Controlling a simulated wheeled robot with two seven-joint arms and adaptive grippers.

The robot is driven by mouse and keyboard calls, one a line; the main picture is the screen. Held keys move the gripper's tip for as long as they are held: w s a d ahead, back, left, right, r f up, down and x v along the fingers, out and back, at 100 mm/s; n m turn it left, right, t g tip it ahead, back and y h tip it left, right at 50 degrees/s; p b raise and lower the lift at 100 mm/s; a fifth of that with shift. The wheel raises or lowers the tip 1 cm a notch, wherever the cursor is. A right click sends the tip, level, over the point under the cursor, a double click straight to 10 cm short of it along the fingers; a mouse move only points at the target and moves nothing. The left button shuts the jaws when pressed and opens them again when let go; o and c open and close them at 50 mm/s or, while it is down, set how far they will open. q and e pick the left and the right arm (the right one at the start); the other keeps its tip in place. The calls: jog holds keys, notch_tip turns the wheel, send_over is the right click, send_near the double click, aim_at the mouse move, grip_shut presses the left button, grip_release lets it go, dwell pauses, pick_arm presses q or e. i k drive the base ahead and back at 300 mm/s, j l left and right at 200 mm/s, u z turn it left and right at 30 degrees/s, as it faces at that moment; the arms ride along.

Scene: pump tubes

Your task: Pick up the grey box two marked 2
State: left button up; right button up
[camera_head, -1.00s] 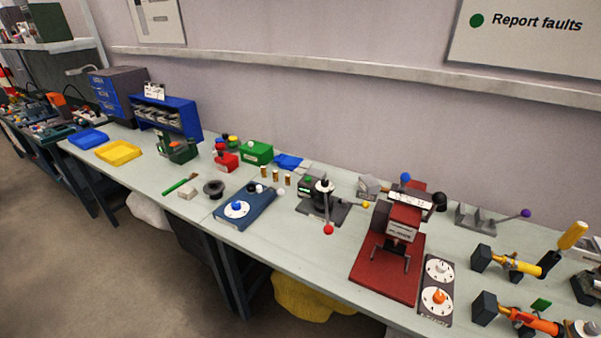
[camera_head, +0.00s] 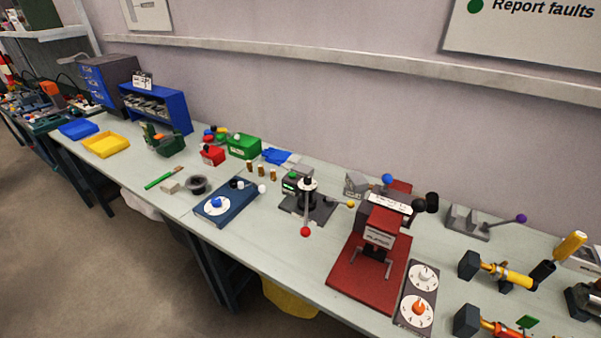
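No box with a readable 2 shows. A blue shelf rack (camera_head: 178,110) stands at the back left of the bench, with several small grey items (camera_head: 148,106) in it, too small to read. A small grey block (camera_head: 356,183) lies behind the red press, and a small pale grey block (camera_head: 170,187) lies by a green stick; I see no mark on either. Neither of my grippers is in view.
The long pale bench (camera_head: 262,218) carries a red press (camera_head: 362,272), a blue dial base (camera_head: 226,207), a green box (camera_head: 243,146), a yellow tray (camera_head: 105,145) and a blue tray (camera_head: 78,130). Grey floor (camera_head: 90,260) lies open in front.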

aim_at(303, 170)
jog(key=i+j+z, duration=0.15)
jog(key=j+z, duration=1.7)
jog(key=k+j, duration=0.05)
jog(key=j, duration=0.05)
